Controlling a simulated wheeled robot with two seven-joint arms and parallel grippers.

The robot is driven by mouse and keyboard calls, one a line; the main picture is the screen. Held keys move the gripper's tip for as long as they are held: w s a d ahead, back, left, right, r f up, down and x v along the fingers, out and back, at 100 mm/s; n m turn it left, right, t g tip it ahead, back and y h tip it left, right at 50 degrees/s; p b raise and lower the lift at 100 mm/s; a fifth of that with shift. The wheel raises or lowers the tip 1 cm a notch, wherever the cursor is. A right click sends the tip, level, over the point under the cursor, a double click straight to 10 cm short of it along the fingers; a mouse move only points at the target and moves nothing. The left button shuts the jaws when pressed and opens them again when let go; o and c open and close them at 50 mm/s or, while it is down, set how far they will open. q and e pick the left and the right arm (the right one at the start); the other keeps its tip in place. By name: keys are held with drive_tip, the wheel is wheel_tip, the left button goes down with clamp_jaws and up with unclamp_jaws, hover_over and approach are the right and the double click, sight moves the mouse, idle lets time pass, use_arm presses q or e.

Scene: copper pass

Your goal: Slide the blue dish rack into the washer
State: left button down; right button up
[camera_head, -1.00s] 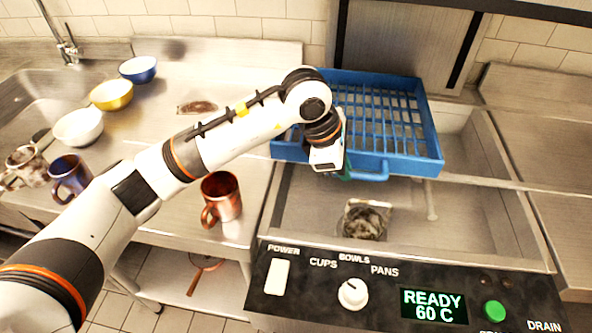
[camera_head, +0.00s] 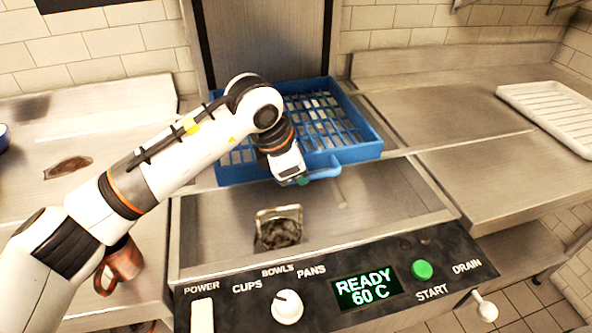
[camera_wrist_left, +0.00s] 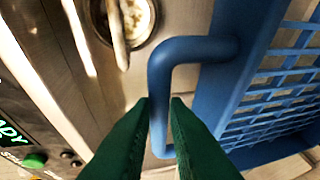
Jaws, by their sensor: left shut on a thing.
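The blue dish rack (camera_head: 368,141) is an empty lattice tray at the rear of the washer's open basin (camera_head: 372,200), below the raised door panel (camera_head: 265,45). My left gripper (camera_head: 303,181) is at the rack's front side, shut on its blue handle (camera_head: 325,173). In the left wrist view, the green fingertips (camera_wrist_left: 160,104) close on either side of the handle bar (camera_wrist_left: 158,75), with the rack's side (camera_wrist_left: 232,75) to the right. The washer's front panel (camera_head: 240,310) shows READY 60 C. My right gripper is not in view.
A copper mug (camera_head: 122,262) stands on the left counter, partly behind my arm. A dark stain (camera_head: 68,168) lies on that counter. A dark-filled strainer (camera_head: 279,229) sits in the basin. A white ribbed tray (camera_head: 550,108) lies on the right counter, which is otherwise clear.

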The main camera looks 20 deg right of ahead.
use_arm(q)
drive_tip(key=c, duration=1.4)
unclamp_jaws()
drive_tip(key=v, duration=1.2)
drive_tip(key=shift+b, duration=0.4)
